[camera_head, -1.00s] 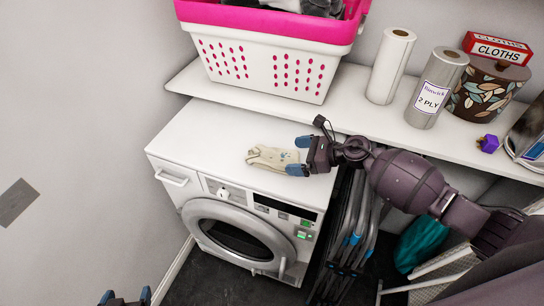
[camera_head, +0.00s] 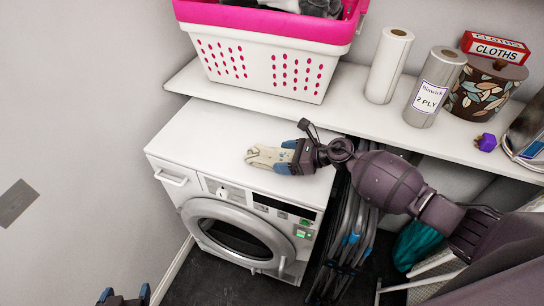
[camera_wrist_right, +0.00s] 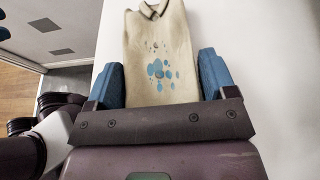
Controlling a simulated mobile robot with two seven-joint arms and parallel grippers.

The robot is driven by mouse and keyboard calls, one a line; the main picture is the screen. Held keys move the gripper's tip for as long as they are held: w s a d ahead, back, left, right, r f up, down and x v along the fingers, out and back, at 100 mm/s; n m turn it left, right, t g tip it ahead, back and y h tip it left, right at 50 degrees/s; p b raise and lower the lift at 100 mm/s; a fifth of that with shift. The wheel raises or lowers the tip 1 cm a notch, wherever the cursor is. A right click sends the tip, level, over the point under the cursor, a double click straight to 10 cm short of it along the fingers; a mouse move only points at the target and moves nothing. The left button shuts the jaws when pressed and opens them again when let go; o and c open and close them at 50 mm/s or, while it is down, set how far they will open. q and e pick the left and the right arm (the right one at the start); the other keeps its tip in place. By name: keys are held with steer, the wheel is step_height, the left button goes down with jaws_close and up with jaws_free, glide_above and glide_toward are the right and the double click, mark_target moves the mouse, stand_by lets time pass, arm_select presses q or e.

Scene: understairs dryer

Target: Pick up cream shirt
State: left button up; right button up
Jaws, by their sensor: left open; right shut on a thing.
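The cream shirt (camera_head: 266,156) lies on the white top of the dryer (camera_head: 215,130). In the right wrist view the shirt (camera_wrist_right: 158,50) is flat, with a collar at the far end and blue spots on its front. My right gripper (camera_head: 287,158) has its blue fingers on both sides of the shirt's near part, and is shut on it; the wrist view shows the fingers (camera_wrist_right: 160,85) along its edges. The shirt's near end is hidden by the gripper. My left gripper (camera_head: 124,297) is open and empty at the bottom left, low by the floor and away from the shirt.
A pink and white basket (camera_head: 265,60) stands on the shelf (camera_head: 345,118) behind the dryer. Paper rolls (camera_head: 388,65), a cloths box (camera_head: 495,48) and a leaf-patterned pot (camera_head: 484,90) stand to its right. Folded dark frames (camera_head: 350,235) stand right of the dryer. The dryer top's left part is clear.

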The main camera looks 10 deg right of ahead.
steer(key=shift+r, duration=0.15)
step_height(320, 180, up, 10)
steer(key=shift+f+p, duration=0.15)
steer(key=shift+p, duration=0.6)
steer(key=shift+s+f, duration=0.25)
steer(key=shift+s, duration=0.1)
steer(key=s+a+r+n+g, duration=0.15)
steer(key=s+r, duration=0.35)
steer(key=r, duration=0.5)
steer(key=s+d+m+t, duration=0.2)
steer(key=s+d, duration=0.2)
steer(key=d, duration=0.1)
steer(key=shift+s+d+r+m+t+h, duration=0.3)
steer(key=shift+s+d+m+t+h, duration=0.05)
steer(key=shift+d+h, duration=0.05)
